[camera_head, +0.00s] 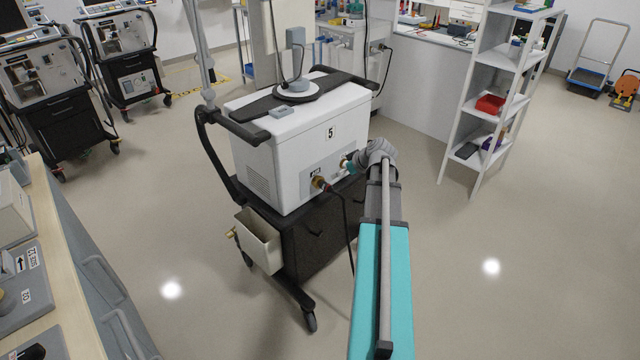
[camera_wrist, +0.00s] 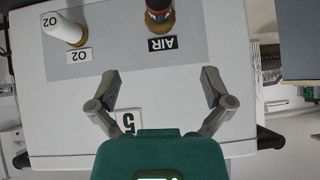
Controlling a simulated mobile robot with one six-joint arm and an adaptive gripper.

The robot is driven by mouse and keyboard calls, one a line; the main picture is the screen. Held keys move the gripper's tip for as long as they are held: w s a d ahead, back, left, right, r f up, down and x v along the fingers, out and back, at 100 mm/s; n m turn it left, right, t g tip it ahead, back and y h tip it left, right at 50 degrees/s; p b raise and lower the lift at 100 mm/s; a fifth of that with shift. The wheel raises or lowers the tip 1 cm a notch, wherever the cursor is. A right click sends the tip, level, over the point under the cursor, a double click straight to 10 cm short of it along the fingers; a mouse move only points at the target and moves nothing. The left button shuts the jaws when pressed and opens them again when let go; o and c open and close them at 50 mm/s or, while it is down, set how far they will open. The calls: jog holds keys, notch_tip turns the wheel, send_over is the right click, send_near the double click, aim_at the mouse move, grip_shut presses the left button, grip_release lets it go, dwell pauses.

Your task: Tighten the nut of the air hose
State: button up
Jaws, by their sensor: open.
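The air hose's brass nut (camera_wrist: 159,22) sits at the AIR port at the top of the wrist view, with a black and red hose end on it. In the head view the brass nut (camera_head: 319,182) is on the lower side panel of the white ventilator (camera_head: 290,150), and a dark hose hangs from it. My gripper (camera_wrist: 160,78) is open and empty, its two fingers spread wide before the panel. The nut lies beyond the fingertips, roughly centred between them and apart from them. In the head view my gripper is mostly hidden by my wrist.
A white O2 fitting (camera_wrist: 64,30) with a brass collar stands beside the AIR port. The ventilator sits on a black cart (camera_head: 325,230) with a beige side bin (camera_head: 259,241). A shelf rack (camera_head: 490,95) stands at right; the floor before it is clear.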

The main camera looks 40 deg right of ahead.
aim_at(323, 181)
jog(key=b+x, duration=0.8)
jog(key=x, duration=0.4)
jog(key=shift+d, duration=0.15)
jog(key=shift+w+f+b, duration=0.5)
jog(key=shift+w+b, duration=0.05)
jog(key=shift+b, duration=0.05)
jog(key=shift+c, duration=0.3)
jog(key=c, duration=1.1)
